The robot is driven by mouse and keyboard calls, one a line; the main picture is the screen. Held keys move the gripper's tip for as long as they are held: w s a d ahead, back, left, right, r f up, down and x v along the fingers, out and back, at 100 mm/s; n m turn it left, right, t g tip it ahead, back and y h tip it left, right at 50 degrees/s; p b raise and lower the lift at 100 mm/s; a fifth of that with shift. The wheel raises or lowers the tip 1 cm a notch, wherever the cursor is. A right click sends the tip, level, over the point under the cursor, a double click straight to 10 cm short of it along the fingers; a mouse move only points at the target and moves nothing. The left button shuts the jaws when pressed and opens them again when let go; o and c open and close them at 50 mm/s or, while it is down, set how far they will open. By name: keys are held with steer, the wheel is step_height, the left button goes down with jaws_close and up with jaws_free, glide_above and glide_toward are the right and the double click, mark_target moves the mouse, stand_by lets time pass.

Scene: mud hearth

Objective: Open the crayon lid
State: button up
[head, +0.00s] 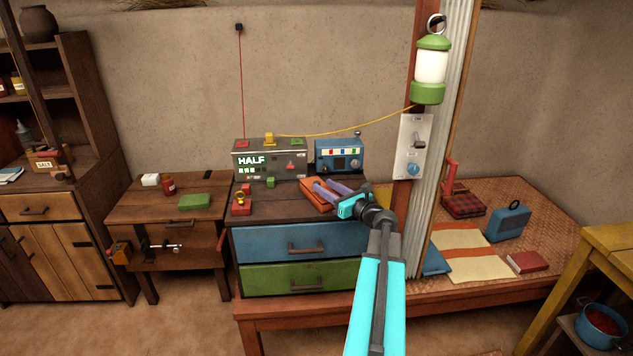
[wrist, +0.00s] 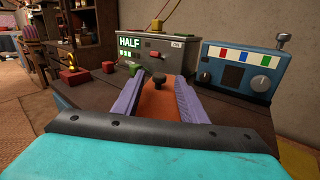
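An orange box with a flat lid (head: 312,204) lies on top of the dark wooden chest in the head view; I take it for the crayon box. Part of the lid is hidden by my gripper.
Behind the box stand a grey unit reading HALF (head: 268,160) and a blue unit with coloured buttons (head: 339,156). Red blocks (head: 241,207) and a green block (head: 271,182) lie to the left. A wooden post (head: 406,210) with a switch plate rises close right of my gripper.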

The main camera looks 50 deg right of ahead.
mark_target(317, 182)
steer(key=shift+w+d+p, duration=0.15)
steer(key=shift+w+p, duration=0.05)
steer(key=shift+w, duration=1.05)
steer(key=shift+w+d+p, duration=0.1)
steer(key=shift+w+p, duration=0.05)
steer(key=shift+w, duration=1.05)
steer(key=shift+c, duration=0.5)
jaws_close()
